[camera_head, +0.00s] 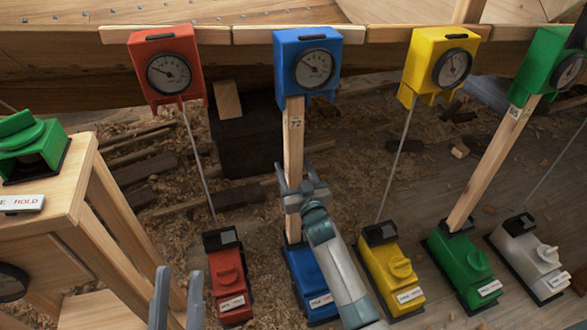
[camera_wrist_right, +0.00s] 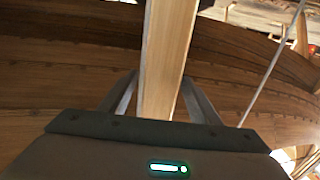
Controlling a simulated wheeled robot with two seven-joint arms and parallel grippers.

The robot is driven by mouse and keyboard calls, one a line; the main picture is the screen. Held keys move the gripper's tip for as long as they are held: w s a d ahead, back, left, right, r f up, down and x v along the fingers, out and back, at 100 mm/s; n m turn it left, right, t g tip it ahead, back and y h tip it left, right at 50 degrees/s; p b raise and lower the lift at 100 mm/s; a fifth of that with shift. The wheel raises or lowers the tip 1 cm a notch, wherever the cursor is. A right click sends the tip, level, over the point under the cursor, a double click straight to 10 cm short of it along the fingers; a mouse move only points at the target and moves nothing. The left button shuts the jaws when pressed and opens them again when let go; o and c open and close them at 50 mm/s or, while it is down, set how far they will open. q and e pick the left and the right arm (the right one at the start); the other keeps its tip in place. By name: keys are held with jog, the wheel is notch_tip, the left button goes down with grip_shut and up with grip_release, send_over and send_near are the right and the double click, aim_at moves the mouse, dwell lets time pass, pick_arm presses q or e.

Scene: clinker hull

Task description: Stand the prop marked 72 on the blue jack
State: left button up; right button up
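The prop marked 72 (camera_head: 293,150) is a pale wooden post, upright between the blue gauge box (camera_head: 307,65) above and the blue jack (camera_head: 303,275) below. Its foot is at the jack's head, partly behind my arm, so I cannot tell whether it touches. My right gripper (camera_head: 303,180) has its fingers on either side of the prop's lower half. The prop also fills the space between the fingers in the right wrist view (camera_wrist_right: 166,60); whether they press on it is unclear. My left gripper (camera_head: 178,290) is open and empty at the bottom left.
Red (camera_head: 229,280), yellow (camera_head: 390,278), green (camera_head: 458,262) and white (camera_head: 528,255) jacks stand alongside. A second prop (camera_head: 490,160) stands on the green jack. Thin rods rise near other jacks. A wooden stand (camera_head: 55,215) with a green device is left; the hull spans the top.

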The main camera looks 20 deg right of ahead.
jog(key=shift+s, duration=0.55)
jog(key=s+p, duration=0.1)
jog(key=s, duration=0.4)
jog(key=shift+s+d+r+p, duration=0.1)
jog(key=shift+p, duration=0.2)
pick_arm(q)
jog(key=w+f+g+y+p, duration=0.1)
jog(key=w+f+g, duration=0.2)
jog(key=f, duration=0.6)
jog(key=d+g, duration=0.1)
jog(key=g, duration=0.1)
jog(key=shift+w+g+y+p, duration=0.15)
jog(key=shift+g+y+p, duration=0.15)
jog(key=shift+g+y, duration=0.1)
pick_arm(e)
jog(key=s, duration=1.1)
jog(key=shift+d, duration=0.2)
pick_arm(q)
jog(key=shift+r, duration=0.15)
pick_arm(e)
jog(key=shift+s, duration=0.2)
pick_arm(q)
jog(key=shift+r+p, duration=0.9)
jog(key=shift+p, duration=0.05)
pick_arm(e)
jog(key=shift+s+d, duration=0.1)
jog(key=shift+s, duration=2.25)
jog(key=shift+s, duration=0.1)
